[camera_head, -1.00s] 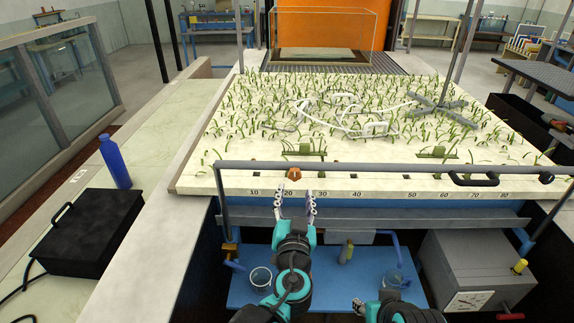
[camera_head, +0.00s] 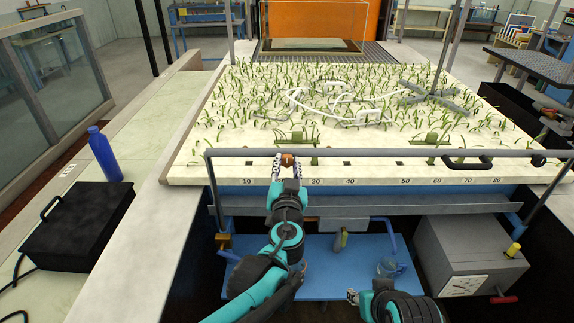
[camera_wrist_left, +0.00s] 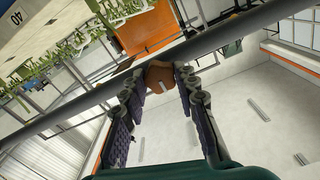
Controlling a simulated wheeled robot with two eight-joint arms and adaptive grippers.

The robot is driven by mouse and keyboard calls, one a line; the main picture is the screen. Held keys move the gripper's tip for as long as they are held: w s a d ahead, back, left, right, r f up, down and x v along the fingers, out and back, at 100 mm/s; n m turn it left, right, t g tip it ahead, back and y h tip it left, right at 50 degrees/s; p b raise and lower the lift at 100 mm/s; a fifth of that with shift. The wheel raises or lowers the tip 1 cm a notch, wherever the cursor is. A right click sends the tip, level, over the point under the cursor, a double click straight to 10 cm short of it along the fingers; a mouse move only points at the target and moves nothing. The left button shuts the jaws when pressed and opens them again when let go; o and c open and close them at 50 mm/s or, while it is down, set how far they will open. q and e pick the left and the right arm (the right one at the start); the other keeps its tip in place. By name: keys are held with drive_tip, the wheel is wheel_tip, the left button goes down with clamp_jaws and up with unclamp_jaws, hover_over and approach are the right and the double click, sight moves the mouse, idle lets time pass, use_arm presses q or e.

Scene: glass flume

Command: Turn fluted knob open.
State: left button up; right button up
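The small orange-brown fluted knob (camera_head: 288,161) is at the front edge of the planted bed, near the rail and the number scale. My left gripper (camera_head: 287,166) has reached up to it, with one finger on each side. In the left wrist view the knob (camera_wrist_left: 160,75) sits between the two fingertips (camera_wrist_left: 160,82), and the fingers look spread, with no clear grip on it. The fingertips partly cover the knob's sides in the head view. My right gripper (camera_head: 353,297) shows only in part, low in the head view, away from the knob.
A grey rail (camera_head: 400,153) runs along the front of the bed, close to the knob. A black handle (camera_head: 467,163) is to the right. A blue shelf (camera_head: 325,250) and a grey box (camera_head: 470,258) are below. A blue bottle (camera_head: 104,155) stands at left.

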use_arm(q)
drive_tip(key=shift+m, duration=0.3)
drive_tip(key=m+p, duration=0.1)
drive_tip(key=m, duration=0.2)
drive_tip(key=shift+m, duration=0.3)
drive_tip(key=m, duration=0.4)
drive_tip(key=shift+m+p, duration=0.3)
drive_tip(key=m, duration=0.9)
drive_tip(key=shift+p, duration=0.4)
drive_tip(key=o, duration=1.2)
drive_tip(key=shift+c, duration=0.2)
